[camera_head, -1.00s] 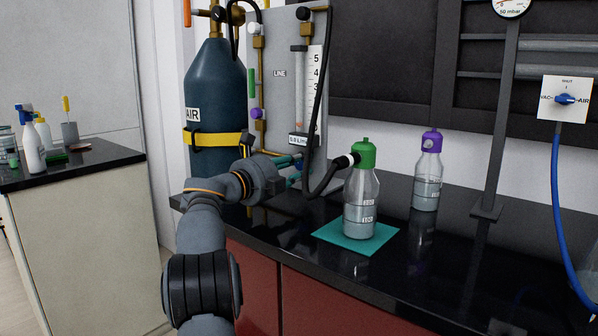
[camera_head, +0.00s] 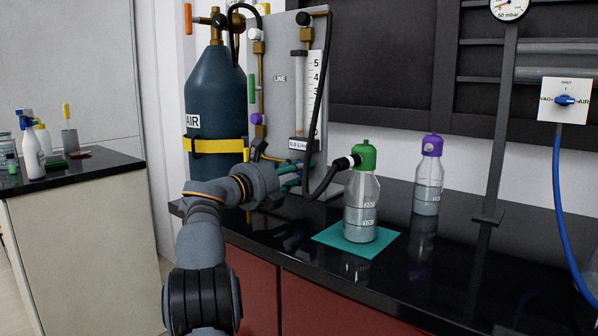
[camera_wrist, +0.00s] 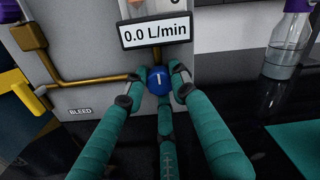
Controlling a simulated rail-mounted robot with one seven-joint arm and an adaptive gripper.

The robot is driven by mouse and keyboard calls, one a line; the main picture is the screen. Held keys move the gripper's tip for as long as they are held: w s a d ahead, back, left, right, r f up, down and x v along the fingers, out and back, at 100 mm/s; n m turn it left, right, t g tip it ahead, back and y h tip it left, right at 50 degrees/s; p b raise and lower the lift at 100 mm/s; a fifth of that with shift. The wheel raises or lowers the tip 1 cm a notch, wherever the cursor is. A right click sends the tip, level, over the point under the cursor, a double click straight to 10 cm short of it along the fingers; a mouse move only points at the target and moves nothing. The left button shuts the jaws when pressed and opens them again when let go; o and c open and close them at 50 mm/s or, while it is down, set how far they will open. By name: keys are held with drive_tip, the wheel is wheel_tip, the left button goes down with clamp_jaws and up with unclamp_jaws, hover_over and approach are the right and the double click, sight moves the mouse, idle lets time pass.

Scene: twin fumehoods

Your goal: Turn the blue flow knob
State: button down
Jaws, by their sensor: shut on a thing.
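The blue flow knob (camera_wrist: 158,80) sits on the grey panel just below the flow readout (camera_wrist: 155,32), which reads 0.0 L/min in the wrist view. A pale mark on the knob's face stands near upright. My gripper (camera_wrist: 158,84) has teal fingers, one on each side of the knob, closed on it. In the head view my gripper (camera_head: 296,172) is at the panel's foot, below the readout (camera_head: 303,144). The knob is hidden there by the fingers and the black hose.
A black hose (camera_head: 322,184) runs close beside my gripper to the green-capped bottle (camera_head: 361,208) on a teal mat (camera_head: 330,238). A purple-capped bottle (camera_head: 428,180) stands behind. A blue gas cylinder (camera_head: 215,105) is left of the panel. A brass pipe (camera_wrist: 95,80) runs near the knob.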

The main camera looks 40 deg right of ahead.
drive_tip(key=shift+s+d+f, duration=0.15)
drive_tip(key=shift+f, duration=0.1)
drive_tip(key=c, duration=1.9)
unclamp_jaws()
drive_tip(key=o, duration=0.4)
drive_tip(key=shift+r, duration=0.1)
drive_tip(key=shift+o, duration=0.3)
drive_tip(key=shift+a+r, duration=0.1)
drive_tip(key=shift+a, duration=0.1)
drive_tip(key=a, duration=0.4)
drive_tip(key=s+a, duration=0.1)
drive_tip(key=a, duration=0.2)
drive_tip(key=s+a, duration=0.1)
drive_tip(key=a, duration=0.3)
drive_tip(key=shift+s+a, duration=0.15)
drive_tip(key=shift+a, duration=0.15)
drive_tip(key=shift+d, duration=0.1)
